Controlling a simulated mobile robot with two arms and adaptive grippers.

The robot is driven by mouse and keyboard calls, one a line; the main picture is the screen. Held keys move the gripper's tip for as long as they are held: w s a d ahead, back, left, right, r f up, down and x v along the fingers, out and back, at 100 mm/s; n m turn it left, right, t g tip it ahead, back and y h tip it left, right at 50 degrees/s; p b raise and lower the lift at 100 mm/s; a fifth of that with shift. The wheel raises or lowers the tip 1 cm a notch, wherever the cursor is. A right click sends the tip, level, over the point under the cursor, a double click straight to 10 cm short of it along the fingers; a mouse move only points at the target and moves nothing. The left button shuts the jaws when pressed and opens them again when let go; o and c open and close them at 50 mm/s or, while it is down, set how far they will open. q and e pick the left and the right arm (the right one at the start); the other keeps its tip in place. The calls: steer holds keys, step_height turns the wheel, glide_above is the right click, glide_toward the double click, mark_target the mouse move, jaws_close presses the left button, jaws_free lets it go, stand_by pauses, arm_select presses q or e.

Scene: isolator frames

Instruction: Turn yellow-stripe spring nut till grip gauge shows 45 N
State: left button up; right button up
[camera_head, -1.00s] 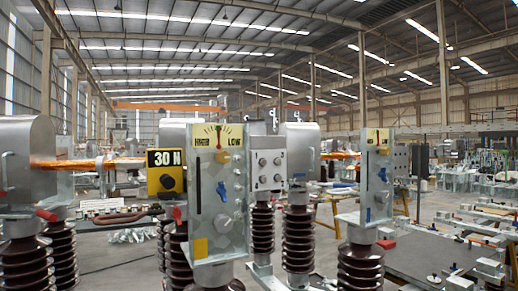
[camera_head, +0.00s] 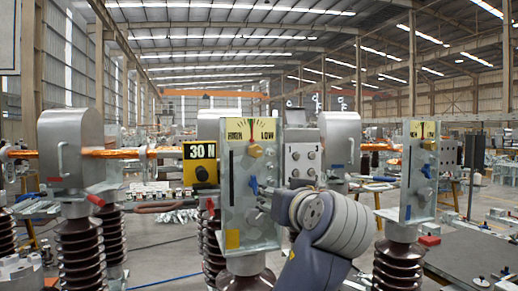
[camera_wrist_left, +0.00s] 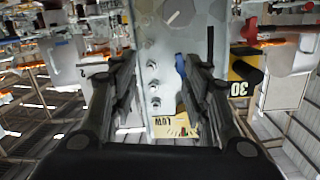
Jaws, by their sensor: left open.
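The metal panel (camera_head: 240,210) stands upright in the head view, with a yellow HIGH/LOW gauge (camera_head: 250,131) on top and a 30 N sign (camera_head: 200,152) beside it on the left. A yellowish knob (camera_head: 256,150), a blue part (camera_head: 254,186) and a yellow block (camera_head: 232,239) are on the panel. I cannot tell which part is the yellow-stripe nut. My left gripper (camera_wrist_left: 158,75) is open in its wrist view, its fingers in front of the panel's bolted side (camera_wrist_left: 153,75), which appears upside down. My wrist hides the fingertips in the head view. My right gripper is not seen.
A second panel with a gauge (camera_head: 424,131) stands to the right on ribbed brown insulators (camera_head: 400,268). A silver housing (camera_head: 70,150) with an orange bar (camera_head: 110,153) stands on the left.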

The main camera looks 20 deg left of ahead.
arm_select(q)
steer(key=n+y, duration=0.2)
glide_toward(257, 150)
steer(key=s, duration=0.1)
steer(key=shift+t, duration=0.3)
steer(key=p+x, duration=0.6)
steer(key=x, duration=0.3)
steer(key=shift+w+f, duration=0.1)
steer(key=shift+w+a+f, duration=0.15)
steer(key=shift+w+a, duration=0.05)
steer(key=shift+w, duration=0.35)
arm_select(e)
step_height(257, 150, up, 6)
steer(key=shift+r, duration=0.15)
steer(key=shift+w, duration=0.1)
arm_select(q)
jaws_close()
